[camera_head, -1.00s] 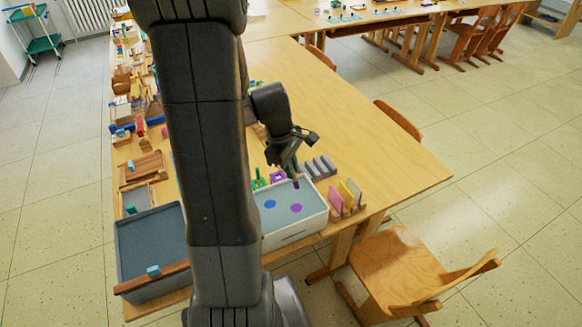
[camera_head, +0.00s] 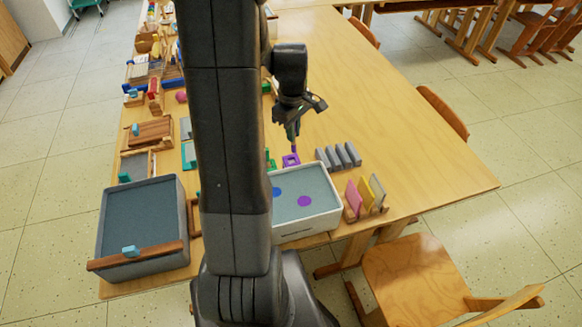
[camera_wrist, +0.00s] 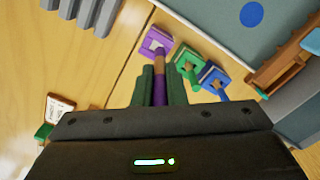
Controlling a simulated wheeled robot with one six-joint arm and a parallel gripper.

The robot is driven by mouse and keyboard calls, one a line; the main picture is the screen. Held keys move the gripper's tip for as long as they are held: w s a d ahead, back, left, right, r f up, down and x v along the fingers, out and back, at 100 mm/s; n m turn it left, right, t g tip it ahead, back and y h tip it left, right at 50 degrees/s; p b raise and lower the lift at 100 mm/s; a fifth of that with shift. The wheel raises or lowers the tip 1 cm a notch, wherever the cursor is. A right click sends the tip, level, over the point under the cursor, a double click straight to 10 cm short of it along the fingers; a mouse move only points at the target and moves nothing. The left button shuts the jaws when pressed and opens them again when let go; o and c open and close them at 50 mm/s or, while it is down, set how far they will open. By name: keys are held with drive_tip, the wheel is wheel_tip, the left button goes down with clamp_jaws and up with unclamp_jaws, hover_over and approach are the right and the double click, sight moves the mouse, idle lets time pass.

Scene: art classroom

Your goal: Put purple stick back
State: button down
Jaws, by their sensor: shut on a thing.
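My gripper (camera_head: 292,130) points down above the table, behind the white tray. It is shut on the purple stick (camera_wrist: 160,92), which also shows in the head view (camera_head: 294,149). The stick has a tan end (camera_wrist: 159,62). In the head view the stick's lower end is just above or at the purple square holder (camera_head: 291,160); I cannot tell whether they touch. In the wrist view the purple holder (camera_wrist: 155,42) lies just beyond the stick's tip. A green holder (camera_wrist: 188,61) and a blue holder (camera_wrist: 213,80) stand beside it in a row.
The white tray (camera_head: 310,231) has a blue-grey floor with a purple spot (camera_head: 304,201) and a blue spot (camera_head: 276,191). Grey blocks (camera_head: 338,156) and a rack of coloured panels (camera_head: 365,196) stand to the right. A grey bin (camera_head: 143,222) is at left. The table's right part is clear.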

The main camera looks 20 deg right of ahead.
drive_tip(key=f, duration=0.3)
drive_tip(key=w+f, duration=0.1)
drive_tip(key=f, duration=0.6)
drive_tip(key=shift+w+d+f, duration=0.1)
drive_tip(key=shift+w+f, duration=0.2)
drive_tip(key=shift+f, duration=0.05)
drive_tip(key=shift+f, duration=0.15)
drive_tip(key=c, duration=1.5)
unclamp_jaws()
wheel_tip(320, 180, up, 12)
drive_tip(key=shift+r, duration=0.2)
